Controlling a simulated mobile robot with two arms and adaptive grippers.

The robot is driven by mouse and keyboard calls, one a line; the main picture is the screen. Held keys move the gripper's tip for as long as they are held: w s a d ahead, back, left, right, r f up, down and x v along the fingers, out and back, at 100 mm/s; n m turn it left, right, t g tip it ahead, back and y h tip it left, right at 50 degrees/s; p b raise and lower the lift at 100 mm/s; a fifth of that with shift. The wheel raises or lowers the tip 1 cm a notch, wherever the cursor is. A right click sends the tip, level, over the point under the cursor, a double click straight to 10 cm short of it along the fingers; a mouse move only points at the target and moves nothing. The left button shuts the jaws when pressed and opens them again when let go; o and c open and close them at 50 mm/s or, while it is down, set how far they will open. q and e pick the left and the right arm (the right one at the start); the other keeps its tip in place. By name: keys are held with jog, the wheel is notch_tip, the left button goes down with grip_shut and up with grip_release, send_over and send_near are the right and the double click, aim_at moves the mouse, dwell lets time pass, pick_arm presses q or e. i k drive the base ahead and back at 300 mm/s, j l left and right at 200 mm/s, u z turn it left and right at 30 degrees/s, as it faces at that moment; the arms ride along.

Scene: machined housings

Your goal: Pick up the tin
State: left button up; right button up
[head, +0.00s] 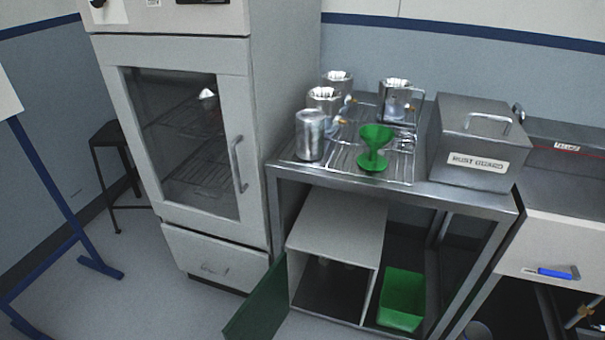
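A plain silver cylinder (310,136), which looks like the tin, stands upright at the front left of the wire rack (345,158) on the metal table. A silver jug-like vessel (323,103) stands close behind it and another (337,82) farther back. A third such vessel (396,99) stands at the back right of the rack. A green funnel-shaped piece (375,147) stands right of the cylinder, with a gap between them. Neither of my grippers shows in the head view.
A metal box marked RUST GUARD (470,138) stands on the table's right side. A tall cabinet with a shut glass door (185,145) is left of the table. A green bin (402,300) and a white open box (335,225) sit below. Open floor lies front left.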

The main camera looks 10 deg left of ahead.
aim_at(309, 122)
jog(key=j+z, duration=0.1)
jog(key=z, duration=0.2)
jog(key=j+z, duration=0.1)
jog(key=z, duration=0.2)
jog(key=j+z, duration=0.15)
jog(key=j, duration=0.25)
jog(key=k+j+z, duration=0.1)
jog(key=j, duration=0.35)
jog(key=j+z, duration=0.15)
jog(key=j, duration=0.25)
jog(key=k+j+z, duration=0.15)
jog(key=j, duration=0.25)
jog(key=k+j+z, duration=0.1)
jog(key=j, duration=0.3)
jog(key=k+j, duration=0.1)
jog(key=j, duration=0.2)
jog(key=k+j, duration=0.1)
jog(key=j, duration=0.25)
jog(key=k+j, duration=0.1)
jog(key=j, duration=0.2)
jog(key=u, duration=0.7)
jog(key=l+u, duration=0.3)
jog(key=u, duration=0.2)
jog(key=l+u, duration=0.75)
jog(key=u, duration=0.2)
jog(key=k+l+u, duration=0.1)
jog(key=l+u, duration=0.2)
jog(key=u, duration=0.2)
